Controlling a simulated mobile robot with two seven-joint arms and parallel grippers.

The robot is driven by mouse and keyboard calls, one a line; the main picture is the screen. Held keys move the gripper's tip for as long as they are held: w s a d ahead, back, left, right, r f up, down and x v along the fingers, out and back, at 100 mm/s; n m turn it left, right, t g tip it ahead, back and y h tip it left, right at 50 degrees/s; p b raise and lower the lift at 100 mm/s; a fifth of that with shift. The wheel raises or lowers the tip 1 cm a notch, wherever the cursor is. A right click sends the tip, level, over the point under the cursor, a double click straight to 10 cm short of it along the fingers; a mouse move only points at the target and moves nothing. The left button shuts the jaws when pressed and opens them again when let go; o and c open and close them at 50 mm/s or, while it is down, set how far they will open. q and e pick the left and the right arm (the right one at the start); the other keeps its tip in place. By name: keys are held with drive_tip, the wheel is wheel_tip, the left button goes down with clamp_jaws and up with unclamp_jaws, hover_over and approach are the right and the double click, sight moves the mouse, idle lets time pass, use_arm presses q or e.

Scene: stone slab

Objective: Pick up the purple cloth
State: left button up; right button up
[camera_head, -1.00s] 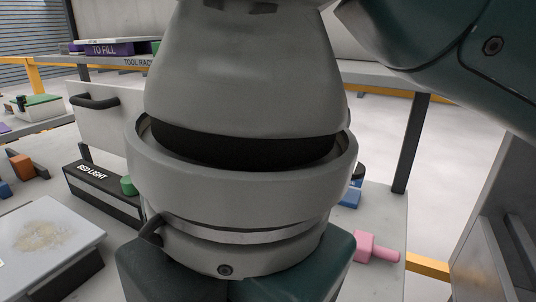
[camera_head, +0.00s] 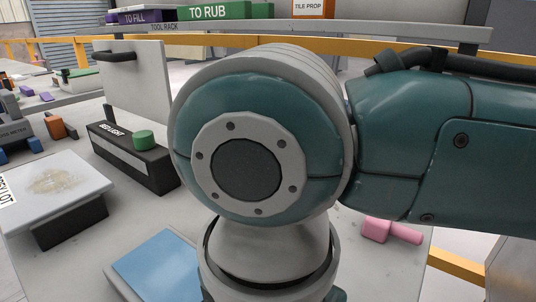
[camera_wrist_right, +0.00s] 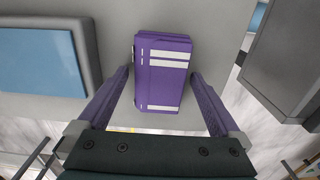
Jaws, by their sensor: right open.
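The purple cloth (camera_wrist_right: 163,88) shows in the right wrist view as a flat, folded rectangle with white stripes, lying on a light grey surface. My right gripper (camera_wrist_right: 159,74) is open, with one purple finger to the left of the cloth and one to the right. The cloth lies between the fingers and extends beyond their tips. I cannot tell how high the fingers are above the surface. In the head view my right arm fills the middle and right, and neither the cloth nor the right gripper shows. My left gripper is not in view.
A blue-topped panel (camera_head: 155,266) lies left of my arm. Nearby are a BED LIGHT box (camera_head: 132,160) with a green button, a stained slab (camera_head: 85,190) and a pink object (camera_head: 378,230). A tool rack (camera_head: 340,29) stands behind. A grey box (camera_wrist_right: 292,60) is right of the cloth.

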drive_tip(key=shift+f, duration=0.1)
drive_tip(key=c, duration=1.3)
wheel_tip(320, 180, up, 20)
drive_tip(key=p, duration=0.3)
drive_tip(key=shift+p, duration=0.4)
